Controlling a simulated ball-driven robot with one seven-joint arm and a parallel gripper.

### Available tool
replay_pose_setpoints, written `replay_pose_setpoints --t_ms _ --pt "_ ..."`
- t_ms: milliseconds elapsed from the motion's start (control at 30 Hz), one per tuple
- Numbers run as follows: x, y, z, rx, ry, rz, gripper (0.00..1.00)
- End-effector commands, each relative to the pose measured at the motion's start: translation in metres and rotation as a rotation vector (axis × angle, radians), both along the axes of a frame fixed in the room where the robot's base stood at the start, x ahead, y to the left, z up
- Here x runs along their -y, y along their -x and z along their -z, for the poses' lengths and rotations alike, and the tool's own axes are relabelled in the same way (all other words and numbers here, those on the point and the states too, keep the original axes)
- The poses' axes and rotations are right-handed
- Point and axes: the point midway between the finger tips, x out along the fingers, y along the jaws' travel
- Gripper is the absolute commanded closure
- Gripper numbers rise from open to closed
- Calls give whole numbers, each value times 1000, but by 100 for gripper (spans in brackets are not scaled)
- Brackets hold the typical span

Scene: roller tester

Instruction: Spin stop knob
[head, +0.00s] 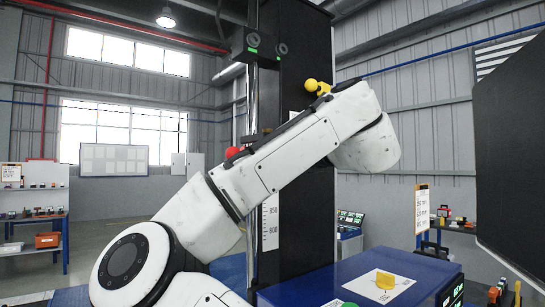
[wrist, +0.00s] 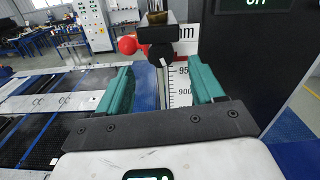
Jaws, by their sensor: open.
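In the wrist view, a round black knob (wrist: 162,56) sits on the front of a dark block (wrist: 157,33) on a vertical rod; it looks like the stop knob. A red ball (wrist: 128,45) sticks out to its left. My gripper (wrist: 161,80) has two teal fingers standing wide apart with nothing between them. The knob appears in line with the gap, beyond the fingertips; I cannot tell the distance. In the head view the red ball (head: 232,152) shows above my arm, which hides much of the block, the knob and my gripper.
A height scale (wrist: 183,85) stands right of the rod, against a dark column (head: 305,200). A yellow ball (head: 311,85) is higher up. A blue bench (head: 325,282) is at lower right. A dark panel (head: 510,150) stands far right. Grey track beds (wrist: 50,110) lie left.

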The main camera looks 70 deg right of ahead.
Motion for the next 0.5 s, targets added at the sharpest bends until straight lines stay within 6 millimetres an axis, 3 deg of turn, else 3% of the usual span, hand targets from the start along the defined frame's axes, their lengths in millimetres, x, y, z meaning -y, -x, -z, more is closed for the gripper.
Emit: replay_pose_setpoints --t_ms 133,500 --pt "-15 26 1 5 1 1 33" --pt "-28 46 0 1 1 0 33"
